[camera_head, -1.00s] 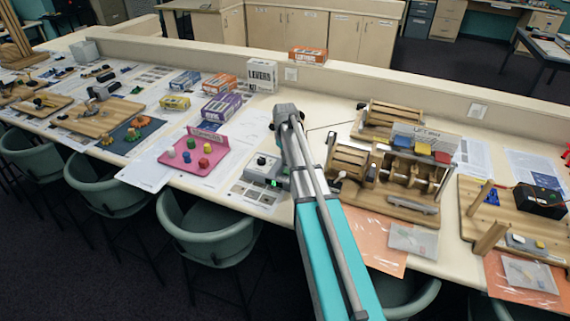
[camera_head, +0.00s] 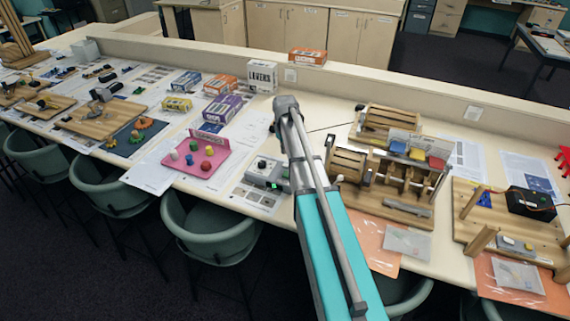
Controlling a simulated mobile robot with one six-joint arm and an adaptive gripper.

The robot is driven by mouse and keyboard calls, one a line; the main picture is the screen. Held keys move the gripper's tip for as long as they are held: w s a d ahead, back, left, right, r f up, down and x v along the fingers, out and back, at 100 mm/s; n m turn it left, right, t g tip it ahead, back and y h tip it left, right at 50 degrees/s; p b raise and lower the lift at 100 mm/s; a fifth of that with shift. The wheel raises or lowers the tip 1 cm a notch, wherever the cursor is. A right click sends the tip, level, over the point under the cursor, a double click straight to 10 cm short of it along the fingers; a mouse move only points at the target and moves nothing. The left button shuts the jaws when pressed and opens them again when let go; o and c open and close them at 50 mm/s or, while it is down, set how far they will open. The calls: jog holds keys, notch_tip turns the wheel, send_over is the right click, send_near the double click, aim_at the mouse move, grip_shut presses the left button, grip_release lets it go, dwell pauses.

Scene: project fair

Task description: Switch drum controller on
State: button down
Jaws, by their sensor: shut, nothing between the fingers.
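A small grey control box (camera_head: 264,171), which looks like the drum controller, sits on the table left of my arm. It has a dark knob on top and a small green light on its front side. Its right end lies close to my arm in the picture. A wooden drum machine (camera_head: 347,164) stands just right of my arm. My blue and grey arm rises from the bottom to a grey joint near the table's middle. My gripper is hidden behind the arm, so I cannot see its fingers or whether they touch the box.
A pink tray (camera_head: 218,160) with coloured pieces lies left of the box. Small cartons, including a white one (camera_head: 262,76), stand behind. A wooden board with a black box (camera_head: 531,203) is at right. Green chairs (camera_head: 212,228) line the front edge.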

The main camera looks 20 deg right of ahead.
jog(key=shift+r+p, duration=0.55)
jog(key=shift+r, duration=0.2)
jog(key=shift+s+a+f, duration=0.1)
jog(key=shift+s+a, duration=0.05)
jog(key=shift+s, duration=0.05)
jog(key=s+a+m, duration=0.1)
jog(key=s+a, duration=0.7)
jog(key=s, duration=0.4)
jog(key=s+a+f+m+b, duration=0.1)
jog(key=s+a+m, duration=0.1)
jog(key=s+a, duration=0.6)
jog(key=s, duration=0.4)
jog(key=shift+s+a, duration=0.15)
jog(key=shift+a, duration=0.25)
jog(key=shift+d, duration=0.1)
